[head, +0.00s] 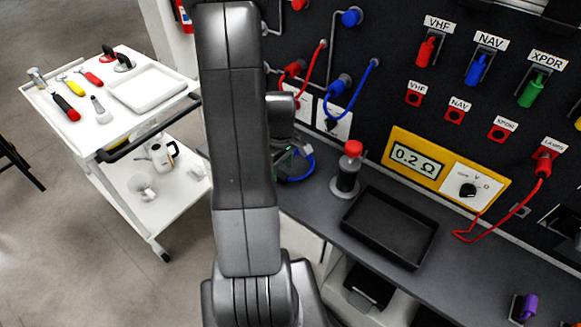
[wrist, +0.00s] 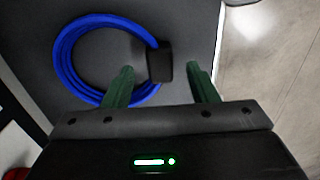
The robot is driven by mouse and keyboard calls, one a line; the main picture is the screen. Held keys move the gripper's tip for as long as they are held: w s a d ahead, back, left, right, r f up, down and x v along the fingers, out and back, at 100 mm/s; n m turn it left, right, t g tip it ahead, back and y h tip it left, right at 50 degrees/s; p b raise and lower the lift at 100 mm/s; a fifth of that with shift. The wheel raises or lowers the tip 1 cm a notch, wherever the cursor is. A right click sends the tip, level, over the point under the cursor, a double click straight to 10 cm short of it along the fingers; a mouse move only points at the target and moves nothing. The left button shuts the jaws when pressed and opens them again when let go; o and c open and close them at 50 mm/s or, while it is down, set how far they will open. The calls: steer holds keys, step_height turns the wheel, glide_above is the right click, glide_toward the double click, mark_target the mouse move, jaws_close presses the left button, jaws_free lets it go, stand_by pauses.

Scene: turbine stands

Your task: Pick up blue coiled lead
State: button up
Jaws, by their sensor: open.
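The blue coiled lead (wrist: 68,62) lies on the dark grey bench top in the wrist view. It is a ring of several turns with a black block (wrist: 159,64) on its right side. My gripper (wrist: 158,78) is open, with its two green fingers pointing toward the coil. The black block shows between the fingertips, and the left finger overlaps the lower right of the ring. I cannot tell the height of the fingers above the bench. In the head view a bit of the blue lead (head: 305,165) shows beside my arm, which hides most of the coil and gripper.
A bottle with a red cap (head: 347,172) and a black tray (head: 390,228) stand on the bench to the right. The bench edge (wrist: 216,45) runs close right of the coil. A white tool cart (head: 95,130) stands at left. Red and blue leads hang on the panel.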

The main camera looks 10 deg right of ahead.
steer(key=shift+f, duration=1.05)
jaws_close()
steer(key=shift+r, duration=0.1)
step_height(320, 180, up, 10)
steer(key=c, duration=0.7)
jaws_free()
jaws_close()
